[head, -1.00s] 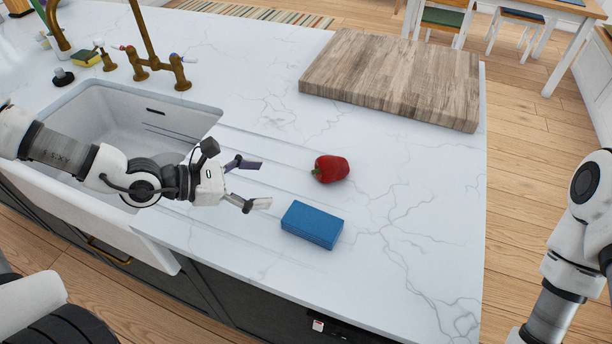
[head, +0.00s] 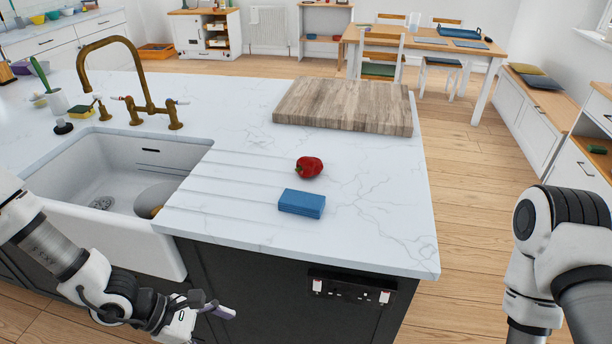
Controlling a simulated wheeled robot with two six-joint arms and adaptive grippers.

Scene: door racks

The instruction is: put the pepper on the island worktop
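The red pepper (head: 309,167) lies on the white marble island worktop (head: 370,222), behind a blue box-like block (head: 302,203). Nothing touches the pepper. My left gripper (head: 212,325) is low at the bottom of the view, in front of the island's dark front and below the worktop edge. It is apart from the pepper, partly cut off by the frame edge, and its finger opening is unclear. My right arm shows at the right edge, but its gripper is out of view.
A thick wooden board (head: 345,107) lies behind the pepper. A white sink (head: 120,165) with a brass tap (head: 150,108) is at left. A socket panel (head: 350,287) is on the island front. Floor is clear right of the island. A dining table (head: 430,42) stands behind.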

